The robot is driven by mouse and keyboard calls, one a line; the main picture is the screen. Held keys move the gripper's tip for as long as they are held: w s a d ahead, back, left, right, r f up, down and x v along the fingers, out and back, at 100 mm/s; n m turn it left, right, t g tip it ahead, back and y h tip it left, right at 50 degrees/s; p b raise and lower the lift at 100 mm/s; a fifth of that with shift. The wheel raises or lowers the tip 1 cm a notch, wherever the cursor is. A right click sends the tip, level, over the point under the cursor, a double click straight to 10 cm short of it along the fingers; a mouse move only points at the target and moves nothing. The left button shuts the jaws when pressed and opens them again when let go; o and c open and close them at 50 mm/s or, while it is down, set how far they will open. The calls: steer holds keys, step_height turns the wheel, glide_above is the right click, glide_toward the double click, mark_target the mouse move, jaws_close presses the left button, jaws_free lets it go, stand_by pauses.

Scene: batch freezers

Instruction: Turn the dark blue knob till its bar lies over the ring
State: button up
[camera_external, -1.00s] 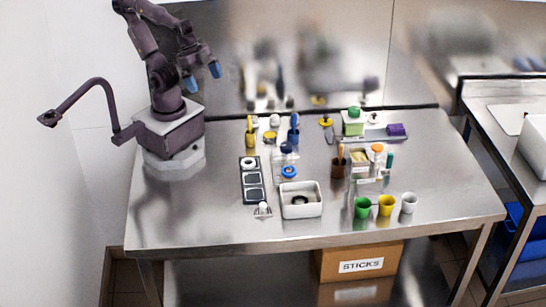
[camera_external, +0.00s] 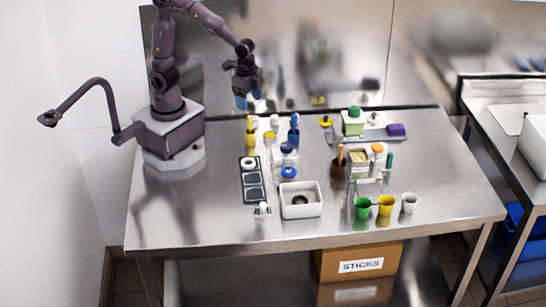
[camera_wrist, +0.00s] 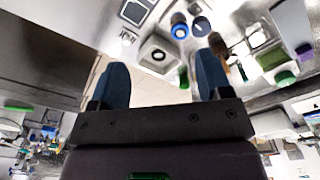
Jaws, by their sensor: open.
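A dark blue round piece (camera_external: 287,148), which looks like the knob, stands mid-table behind a bright blue piece with a pale centre (camera_external: 289,172). In the wrist view the dark blue piece (camera_wrist: 202,26) is beside the bright blue one (camera_wrist: 180,31), near the top edge. I cannot make out the knob's bar or tell which mark is its ring. My gripper (camera_external: 249,101) hangs above the back of the table, left of and higher than the knob. Its blue fingers are apart with nothing between them; they also show in the wrist view (camera_wrist: 163,78).
A white tray (camera_external: 301,212) and a dark-squared panel (camera_external: 245,192) lie in front. The left table is clear.

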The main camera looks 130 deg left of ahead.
mark_target(286, 145)
steer(key=w+a+f+m+g, duration=0.1)
steer(key=w+a+f+m, duration=0.55)
steer(key=w+a, duration=0.2)
step_height(286, 145, down, 12)
steer(key=shift+d+f, duration=0.1)
steer(key=shift+d, duration=0.05)
steer(key=c, duration=0.9)
